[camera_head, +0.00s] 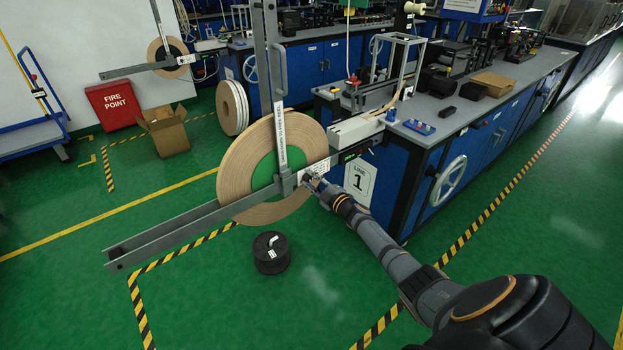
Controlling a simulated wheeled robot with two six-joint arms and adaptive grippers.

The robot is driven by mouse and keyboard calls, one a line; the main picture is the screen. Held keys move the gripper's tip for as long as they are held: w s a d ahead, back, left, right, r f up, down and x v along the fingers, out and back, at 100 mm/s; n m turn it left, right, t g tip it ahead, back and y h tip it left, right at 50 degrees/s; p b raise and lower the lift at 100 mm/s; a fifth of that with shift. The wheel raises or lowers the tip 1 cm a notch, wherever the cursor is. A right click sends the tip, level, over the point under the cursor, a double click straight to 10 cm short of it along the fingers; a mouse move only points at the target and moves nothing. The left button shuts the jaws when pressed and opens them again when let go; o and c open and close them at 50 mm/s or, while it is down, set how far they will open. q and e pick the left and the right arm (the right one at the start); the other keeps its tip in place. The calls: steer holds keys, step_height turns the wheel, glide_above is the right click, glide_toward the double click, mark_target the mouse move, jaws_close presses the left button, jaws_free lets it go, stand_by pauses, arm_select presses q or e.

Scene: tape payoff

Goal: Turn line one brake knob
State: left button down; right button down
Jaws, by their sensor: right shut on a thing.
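The line one payoff carries a large tan tape reel (240,172) on a grey metal arm (180,232), with a green centre showing behind the upright. A "LINE 1" sign (360,180) is on the blue bench just right of the reel. My right gripper (312,180) reaches in from the lower right and is shut at the reel's hub, beside the upright's foot. The brake knob is mostly hidden by the gripper and too small to make out clearly. My left gripper is not in view.
A black spool (271,252) stands on the green floor below the reel. The blue bench (420,190) with a grey handwheel (449,181) stands to the right. A cardboard box (165,132) and red fire point box (110,104) stand at the back left.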

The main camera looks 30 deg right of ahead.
steer(key=shift+f+m+p, duration=0.1)
steer(key=shift+m+p, duration=0.2)
steer(key=shift+m, duration=0.9)
steer(key=c, duration=1.1)
jaws_free()
steer(key=shift+s, duration=0.2)
steer(key=s, duration=0.7)
steer(key=s+d, duration=0.1)
steer(key=s, duration=0.3)
steer(key=shift+s+d, duration=0.1)
steer(key=shift+s, duration=0.2)
